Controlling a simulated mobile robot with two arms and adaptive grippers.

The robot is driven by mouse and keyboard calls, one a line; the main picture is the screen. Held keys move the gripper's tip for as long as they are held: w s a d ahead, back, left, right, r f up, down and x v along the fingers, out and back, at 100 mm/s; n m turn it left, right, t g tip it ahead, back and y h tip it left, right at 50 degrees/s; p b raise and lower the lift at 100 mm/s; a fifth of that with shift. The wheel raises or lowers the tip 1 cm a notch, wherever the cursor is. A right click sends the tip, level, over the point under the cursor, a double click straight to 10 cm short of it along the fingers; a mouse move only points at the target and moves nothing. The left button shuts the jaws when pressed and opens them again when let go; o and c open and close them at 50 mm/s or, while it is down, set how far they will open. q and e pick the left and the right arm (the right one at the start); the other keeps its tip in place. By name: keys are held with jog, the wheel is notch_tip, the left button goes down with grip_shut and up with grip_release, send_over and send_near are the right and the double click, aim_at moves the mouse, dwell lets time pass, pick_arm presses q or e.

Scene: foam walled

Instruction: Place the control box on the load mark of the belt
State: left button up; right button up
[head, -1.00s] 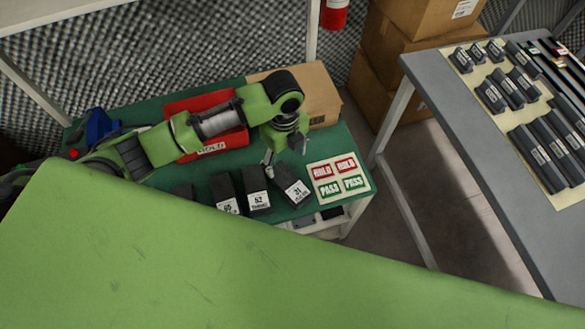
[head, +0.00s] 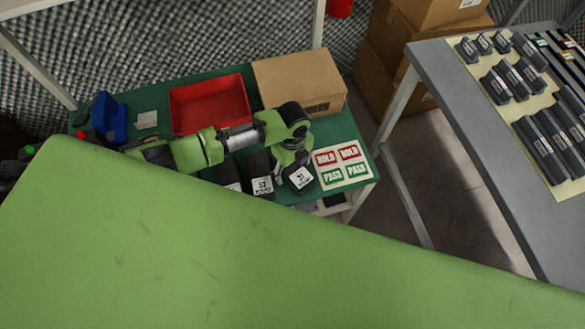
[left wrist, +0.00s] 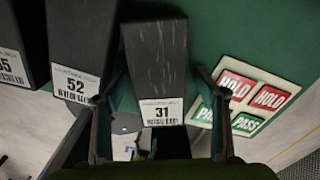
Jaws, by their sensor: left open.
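Several black boxes with white numbered labels stand in a row on the green bench (head: 212,80). Box 31 (head: 299,175) is the rightmost and box 52 (head: 262,183) is beside it. My left gripper (head: 287,165) is low over box 31. In the left wrist view, its open fingers (left wrist: 155,85) lie on either side of box 31 (left wrist: 154,60), with gaps showing. Box 52 (left wrist: 80,40) is just left of the left finger. I cannot tell which box is the control box. The belt and its load mark are not in view, nor is my right gripper.
A HOLD/PASS card (head: 342,164) lies right of box 31. A red tray (head: 210,103), a cardboard box (head: 300,80) and a blue item (head: 112,118) are behind the arm. A grey table (head: 480,150) with dark parts stands at right, across a floor gap.

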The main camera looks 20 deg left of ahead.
pick_arm(q)
jog(key=c, duration=1.6)
